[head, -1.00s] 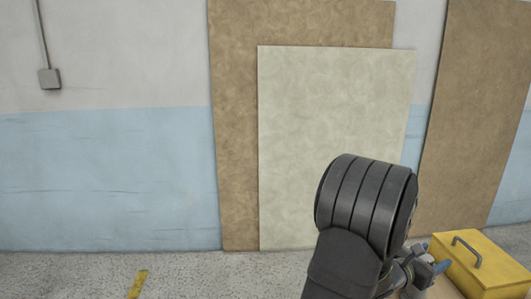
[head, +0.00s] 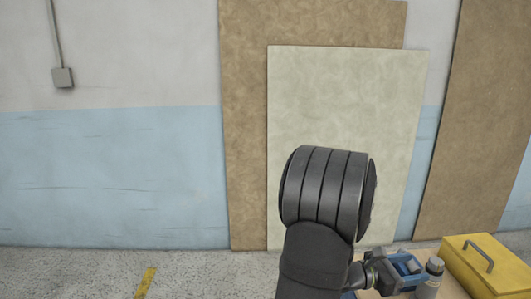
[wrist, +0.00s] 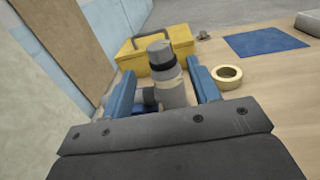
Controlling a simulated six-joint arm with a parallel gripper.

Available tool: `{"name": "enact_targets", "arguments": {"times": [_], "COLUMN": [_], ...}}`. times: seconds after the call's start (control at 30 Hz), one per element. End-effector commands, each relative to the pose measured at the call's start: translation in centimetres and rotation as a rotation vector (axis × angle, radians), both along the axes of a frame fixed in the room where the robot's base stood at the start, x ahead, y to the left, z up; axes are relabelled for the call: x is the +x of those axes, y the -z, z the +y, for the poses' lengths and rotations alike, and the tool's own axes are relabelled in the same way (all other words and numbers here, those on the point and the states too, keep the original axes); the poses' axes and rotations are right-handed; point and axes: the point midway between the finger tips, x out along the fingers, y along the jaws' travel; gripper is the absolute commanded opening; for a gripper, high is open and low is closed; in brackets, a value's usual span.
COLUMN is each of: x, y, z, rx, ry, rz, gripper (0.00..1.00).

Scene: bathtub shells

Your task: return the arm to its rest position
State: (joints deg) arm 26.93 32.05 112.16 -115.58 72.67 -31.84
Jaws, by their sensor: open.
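My gripper (head: 405,265) is low at the right in the head view, with part of my dark arm in front to its left. In the wrist view its two blue fingers stand apart, so my gripper (wrist: 163,90) is open. A grey bottle with a darker cap (wrist: 168,75) shows between the fingers in that view, upright. The bottle also stands just right of the fingers in the head view (head: 431,278). I cannot tell whether the fingers touch it.
A yellow toolbox (head: 487,263) stands on the wooden table (wrist: 262,110) behind the bottle. A tape roll (wrist: 228,77), a blue mat (wrist: 268,43) and a grey block (wrist: 309,22) lie to the right. Boards (head: 345,100) lean against the wall.

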Motion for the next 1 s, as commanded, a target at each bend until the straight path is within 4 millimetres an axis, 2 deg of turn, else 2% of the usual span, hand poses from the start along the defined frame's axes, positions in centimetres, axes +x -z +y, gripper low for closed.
{"name": "enact_targets", "arguments": {"times": [0.03,0.2,0.4,0.6,0.87,1.0], "x": [0.1,-0.1,-0.3,-0.4,-0.5,-0.5], "y": [0.0,0.0,0.0,0.0,0.0,0.0], "z": [1.1,4.0,6.3,7.2,7.3,7.3], "rx": [0.000,0.000,0.000,-0.001,0.000,0.000], "ry": [-0.006,-0.005,-0.003,-0.002,-0.001,-0.001], "rz": [0.000,0.001,0.000,0.000,0.000,0.000], "gripper": [0.55,0.55,0.55,0.55,0.55,0.81]}}
